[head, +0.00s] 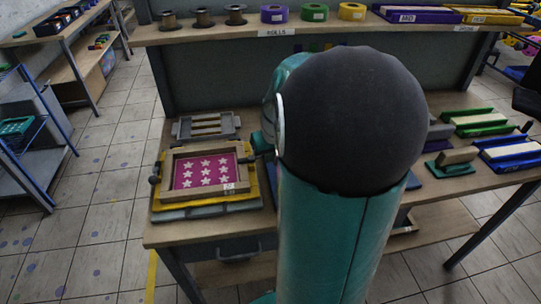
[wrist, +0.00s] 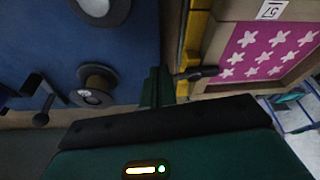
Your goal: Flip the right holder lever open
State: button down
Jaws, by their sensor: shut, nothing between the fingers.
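The printing frame (head: 242,188), a wooden frame around a pink screen (head: 205,171) with white stars, lies on a yellow base (head: 160,205) at the left of the bench. In the wrist view its pink screen (wrist: 262,50) is at the upper right. The right holder lever (wrist: 197,73), dark with a rounded end, sticks out from the yellow edge toward my gripper. My gripper (wrist: 158,85) is shut and empty, its fingertips just left of the lever's end; I cannot tell whether they touch.
A left lever (head: 154,180) stands at the frame's other side. A blue surface (wrist: 110,45) with a dark spool-like part (wrist: 97,85) and a crank (wrist: 40,115) lies left of my fingers. A grey holder (head: 207,126) sits behind the frame. Rolls line the shelf (head: 165,36) above.

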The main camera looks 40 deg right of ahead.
jog(key=shift+w+d+n, duration=0.15)
jog(key=shift+d+n, duration=0.15)
jog(key=shift+n, duration=0.3)
dwell(0.3)
jog(key=n, duration=0.1)
jog(key=w+d+n+y, duration=0.1)
jog(key=n, duration=0.1)
jog(key=shift+w+d+n, duration=0.15)
jog(key=shift+d+n, duration=0.15)
jog(key=w+n+y, duration=0.1)
jog(key=n, duration=0.1)
jog(key=w+d+n, duration=0.1)
jog(key=n, duration=0.1)
jog(key=shift+d+n+y, duration=0.15)
jog(key=shift+n+y, duration=0.15)
jog(key=shift+y, duration=0.1)
jog(key=n, duration=0.1)
jog(key=w+n, duration=0.1)
jog(key=shift+w+d+n+g+y, duration=0.15)
jog(key=shift+w+n+g+y, duration=0.15)
jog(key=shift+n, duration=0.1)
jog(key=w+n, duration=0.1)
jog(key=n, duration=0.1)
jog(key=shift+w+n+y, duration=0.15)
jog(key=shift+n+y, duration=0.15)
jog(key=shift+w+a+n+g, duration=0.25)
jog(key=shift+w+n+g, duration=0.25)
jog(key=shift+w+n, duration=0.5)
jog(key=shift+s+d, duration=0.1)
